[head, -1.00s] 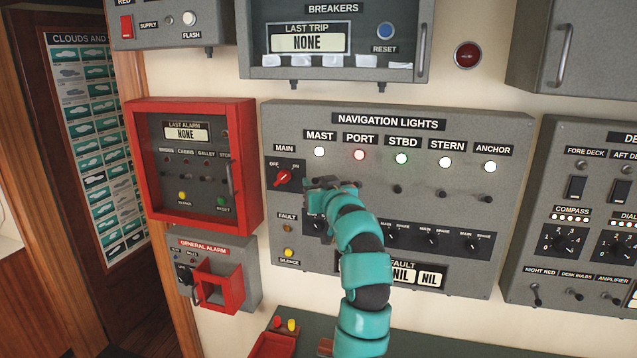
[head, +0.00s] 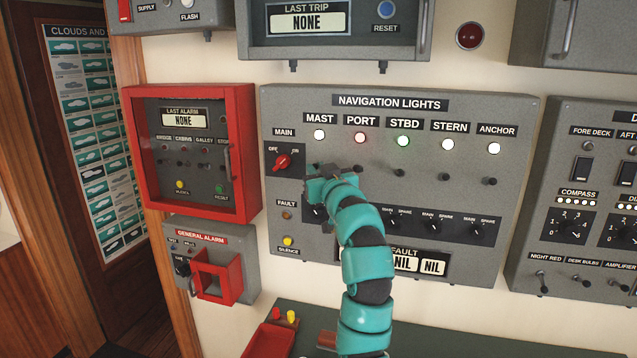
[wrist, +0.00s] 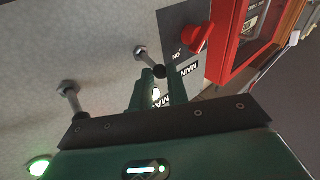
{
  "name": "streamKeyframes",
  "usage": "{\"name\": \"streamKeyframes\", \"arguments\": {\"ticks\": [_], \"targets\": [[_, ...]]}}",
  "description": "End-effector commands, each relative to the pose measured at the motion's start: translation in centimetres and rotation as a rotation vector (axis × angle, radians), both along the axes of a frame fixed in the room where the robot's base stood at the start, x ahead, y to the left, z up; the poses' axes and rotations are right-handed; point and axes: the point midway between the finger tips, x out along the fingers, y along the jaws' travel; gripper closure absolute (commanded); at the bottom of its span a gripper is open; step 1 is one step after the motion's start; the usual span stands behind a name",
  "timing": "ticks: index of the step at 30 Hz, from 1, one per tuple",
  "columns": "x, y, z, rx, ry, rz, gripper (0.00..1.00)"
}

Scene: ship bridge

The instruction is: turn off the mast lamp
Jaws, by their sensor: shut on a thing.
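The navigation lights panel (head: 478,105) is on the wall. Its mast lamp (head: 319,135) shows white, at the left of the lamp row. My gripper (wrist: 154,88) is below the mast lamp, right of the main knob (head: 283,162). In the wrist view it is shut around the ball tip of the mast toggle switch (wrist: 142,55), the one nearest the main knob. My gripper hides this switch in the head view. The port switch (wrist: 70,95) stands free beside it. I cannot tell whether the mast switch points up or down.
The port lamp (head: 360,138) is red and the starboard lamp (head: 403,140) green. Several rotary knobs sit below the switches, partly behind my arm. A red-framed alarm box (head: 252,150) stands out at the left. A desk (head: 450,340) lies below.

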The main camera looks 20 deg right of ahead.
Motion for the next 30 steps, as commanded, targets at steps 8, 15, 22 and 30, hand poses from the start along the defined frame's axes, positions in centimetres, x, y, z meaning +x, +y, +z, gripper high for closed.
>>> {"name": "streamKeyframes", "arguments": {"ticks": [8, 15, 22, 30], "targets": [[-0.1, 0.1, -2.0, -0.081, -0.122, 0.000, 1.00], [0.0, 0.0, -2.8, -0.152, -0.226, 0.000, 1.00], [0.2, -0.1, -3.6, -0.217, -0.318, -0.001, 1.00], [0.3, -0.2, -4.1, -0.278, -0.410, 0.000, 1.00]]}}
